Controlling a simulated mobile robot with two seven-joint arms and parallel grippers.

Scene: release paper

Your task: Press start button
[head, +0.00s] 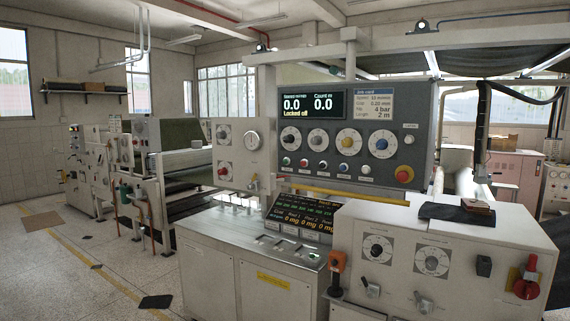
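A grey control panel (408,120) hangs over the machine. It has several dials and, below them, a row of small buttons. The leftmost button (285,161) looks green and another (303,163) looks dark red. Their labels are too small to read, so I cannot tell which is the start button. The display (310,104) reads 0.0 and 0.0 with "Locked off". Neither of my grippers is in view.
A red emergency-stop knob (404,174) is at the panel's lower right. A white cabinet (350,217) with dials and a red rotary switch (526,284) stands in the right foreground. A job card (371,99) shows beside the display. Open floor (60,285) lies at the left.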

